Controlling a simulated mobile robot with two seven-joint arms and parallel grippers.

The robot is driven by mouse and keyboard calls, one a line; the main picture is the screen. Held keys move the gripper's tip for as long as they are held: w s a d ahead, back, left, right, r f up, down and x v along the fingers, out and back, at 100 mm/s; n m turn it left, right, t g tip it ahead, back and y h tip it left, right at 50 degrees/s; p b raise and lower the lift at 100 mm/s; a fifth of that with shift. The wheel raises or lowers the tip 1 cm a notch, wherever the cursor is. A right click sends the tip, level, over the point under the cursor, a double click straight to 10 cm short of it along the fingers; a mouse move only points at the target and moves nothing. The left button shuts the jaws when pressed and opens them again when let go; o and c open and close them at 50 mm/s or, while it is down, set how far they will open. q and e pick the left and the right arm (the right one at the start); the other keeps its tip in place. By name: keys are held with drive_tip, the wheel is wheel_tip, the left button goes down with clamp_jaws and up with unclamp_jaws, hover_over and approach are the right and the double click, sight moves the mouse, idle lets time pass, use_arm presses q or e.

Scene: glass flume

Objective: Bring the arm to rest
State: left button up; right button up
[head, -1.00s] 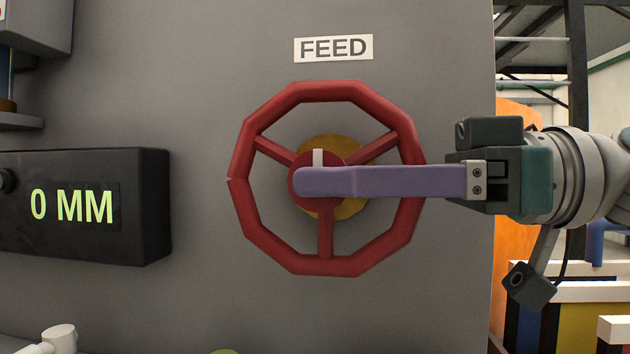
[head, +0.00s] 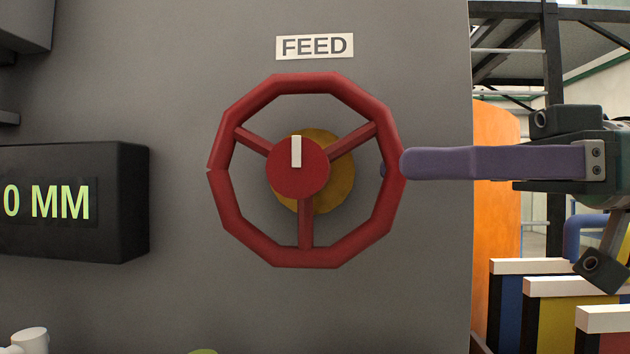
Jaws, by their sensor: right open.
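My right gripper (head: 404,164) reaches in from the right edge with long purple fingers. One finger lies in front of the other and hides most of it. The jaws are open and I see nothing held in them. The fingertips are at the right side of the red handwheel (head: 234,113), overlapping its rim in the picture. A bit of purple shows inside the rim, behind it. I cannot tell whether the fingers touch the rim. The wheel's red hub with a white upright mark (head: 296,152) is uncovered. My left gripper is not in view.
The wheel is on a grey panel (head: 430,300) under a FEED label (head: 315,46). A black display (head: 120,190) at the left reads 0 MM. An orange surface (head: 496,190) and several white-topped coloured blocks (head: 570,286) are at the right.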

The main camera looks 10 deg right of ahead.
drive_tip(key=shift+v, duration=1.2)
